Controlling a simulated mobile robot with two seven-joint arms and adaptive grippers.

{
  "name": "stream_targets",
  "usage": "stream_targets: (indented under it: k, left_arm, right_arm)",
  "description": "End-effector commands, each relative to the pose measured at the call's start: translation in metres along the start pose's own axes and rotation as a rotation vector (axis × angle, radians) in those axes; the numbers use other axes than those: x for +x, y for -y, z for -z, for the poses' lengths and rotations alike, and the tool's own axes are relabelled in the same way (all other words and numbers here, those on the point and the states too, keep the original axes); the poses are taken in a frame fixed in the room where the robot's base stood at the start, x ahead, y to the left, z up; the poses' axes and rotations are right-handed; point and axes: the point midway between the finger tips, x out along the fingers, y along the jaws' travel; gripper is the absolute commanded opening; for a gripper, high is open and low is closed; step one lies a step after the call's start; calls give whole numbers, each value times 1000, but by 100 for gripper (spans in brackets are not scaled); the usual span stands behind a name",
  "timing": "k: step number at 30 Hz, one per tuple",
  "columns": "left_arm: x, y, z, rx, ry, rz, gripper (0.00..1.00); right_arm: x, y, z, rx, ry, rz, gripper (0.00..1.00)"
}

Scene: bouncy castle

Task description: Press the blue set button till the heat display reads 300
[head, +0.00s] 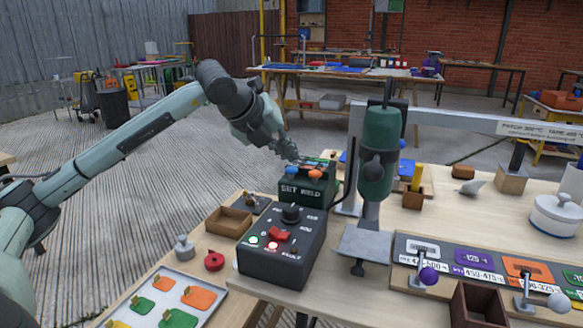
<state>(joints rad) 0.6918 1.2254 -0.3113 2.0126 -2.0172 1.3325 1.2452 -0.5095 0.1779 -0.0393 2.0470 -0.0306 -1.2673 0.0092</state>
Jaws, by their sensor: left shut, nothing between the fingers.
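A green control box (305,192) marked SET and WELD stands on the bench near the middle. Its blue set button (289,171) is on top at the left, beside an orange button (315,173). My left gripper (288,152) is shut and empty, with its tips just above and behind the blue button. I cannot tell whether the tips touch anything. Part of the box top behind the buttons is visible, but I cannot read a heat display there. My right gripper is not in view.
A black box (282,250) with a dial and red switch stands in front. A green heat tool (378,150) stands close on the right. A wooden tray (228,221) lies to the left.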

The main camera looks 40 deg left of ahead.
Motion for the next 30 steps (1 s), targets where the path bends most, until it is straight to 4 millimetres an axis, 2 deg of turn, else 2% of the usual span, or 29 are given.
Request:
stream_targets:
  k: [14, 30]
  left_arm:
    - [-33, 24, -24, 0, 1, 1, 0]
    - [-34, 25, -25, 0, 0, 0, 0]
  right_arm:
    - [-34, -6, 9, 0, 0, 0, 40]
    - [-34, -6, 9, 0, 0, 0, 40]
